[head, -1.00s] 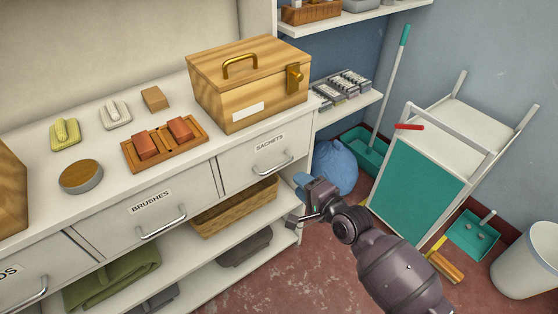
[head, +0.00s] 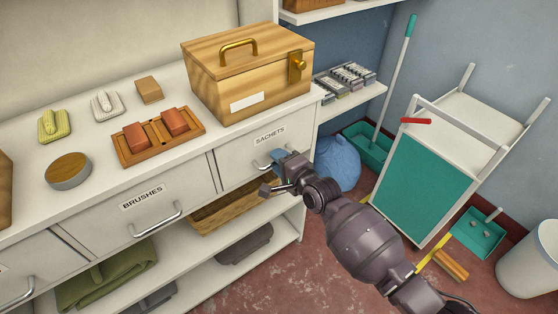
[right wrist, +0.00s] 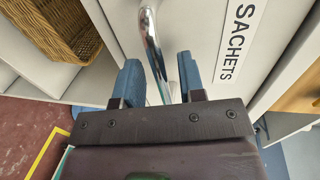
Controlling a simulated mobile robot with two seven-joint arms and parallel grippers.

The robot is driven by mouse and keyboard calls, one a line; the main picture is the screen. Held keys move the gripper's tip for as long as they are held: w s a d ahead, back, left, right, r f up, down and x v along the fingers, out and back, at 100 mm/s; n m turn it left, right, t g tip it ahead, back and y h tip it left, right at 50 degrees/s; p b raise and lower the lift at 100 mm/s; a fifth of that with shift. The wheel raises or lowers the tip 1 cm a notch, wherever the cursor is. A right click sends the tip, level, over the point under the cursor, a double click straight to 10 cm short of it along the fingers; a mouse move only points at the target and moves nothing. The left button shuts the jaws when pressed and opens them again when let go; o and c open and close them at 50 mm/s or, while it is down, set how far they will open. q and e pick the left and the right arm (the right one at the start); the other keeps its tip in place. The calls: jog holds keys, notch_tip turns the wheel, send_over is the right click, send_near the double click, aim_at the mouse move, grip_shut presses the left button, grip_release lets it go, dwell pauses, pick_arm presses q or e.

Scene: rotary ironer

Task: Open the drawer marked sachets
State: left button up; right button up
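The fingers are apart, one on each side of the bar, with gaps showing. In the head view my right gripper (head: 271,172) is at the drawer front and hides part of the handle. My left gripper is not in view.
The brushes drawer (head: 130,206) is to the left, shut. A wicker basket (head: 220,208) sits on the shelf below. A wooden box (head: 248,80) stands on the counter above. A blue bag (head: 338,163) and a teal-panelled cart (head: 420,185) are to the right.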

jog(key=shift+w+a, duration=0.1)
grip_shut()
dwell(0.4)
